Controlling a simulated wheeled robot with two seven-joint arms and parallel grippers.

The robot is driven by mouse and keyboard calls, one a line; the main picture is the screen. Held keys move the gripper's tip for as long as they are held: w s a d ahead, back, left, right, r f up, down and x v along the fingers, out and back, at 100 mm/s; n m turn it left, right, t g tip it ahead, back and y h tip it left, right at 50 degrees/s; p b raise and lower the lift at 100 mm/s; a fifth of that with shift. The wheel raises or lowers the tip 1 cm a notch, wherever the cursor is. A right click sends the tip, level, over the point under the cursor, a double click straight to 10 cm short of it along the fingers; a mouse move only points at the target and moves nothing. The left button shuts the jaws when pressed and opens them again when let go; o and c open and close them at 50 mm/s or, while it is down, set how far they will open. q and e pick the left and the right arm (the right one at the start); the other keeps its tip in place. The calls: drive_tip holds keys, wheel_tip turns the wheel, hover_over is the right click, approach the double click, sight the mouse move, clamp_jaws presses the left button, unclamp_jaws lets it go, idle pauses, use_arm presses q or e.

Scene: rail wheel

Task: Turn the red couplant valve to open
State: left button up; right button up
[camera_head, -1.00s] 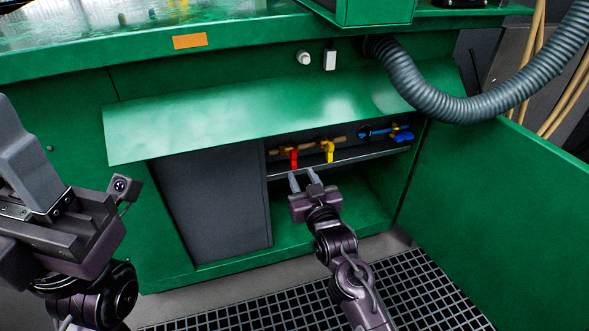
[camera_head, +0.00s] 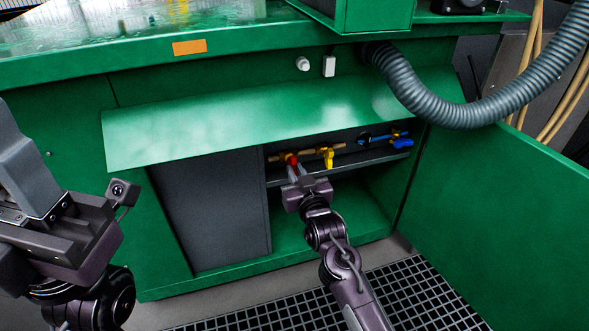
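The red valve (camera_head: 291,160) sits on a brass pipe inside the open compartment of the green cabinet. Its handle hangs down and is partly hidden by my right gripper. My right gripper (camera_head: 297,171) reaches in from below, with its fingertips at the red handle. Two grey fingers show, but whether they are closed on the handle cannot be seen. My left gripper (camera_head: 40,215) is large at the left edge, far from the valves, and its fingertips are not clearly shown.
A yellow valve (camera_head: 328,158) is just right of the red one, and a blue valve (camera_head: 402,140) is farther right. A shelf edge (camera_head: 365,158) runs below them. The raised green flap (camera_head: 250,125) overhangs the opening. An open green door (camera_head: 500,195) stands at the right.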

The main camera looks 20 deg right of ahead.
clamp_jaws()
drive_tip(key=shift+r+n+p, duration=0.15)
drive_tip(key=shift+n+p, duration=0.25)
drive_tip(key=shift+p, duration=0.15)
drive_tip(key=n+p, duration=0.2)
drive_tip(key=n, duration=0.1)
drive_tip(key=shift+f+n+p, duration=0.2)
drive_tip(key=shift+n+p, duration=0.15)
drive_tip(key=shift+n, duration=0.05)
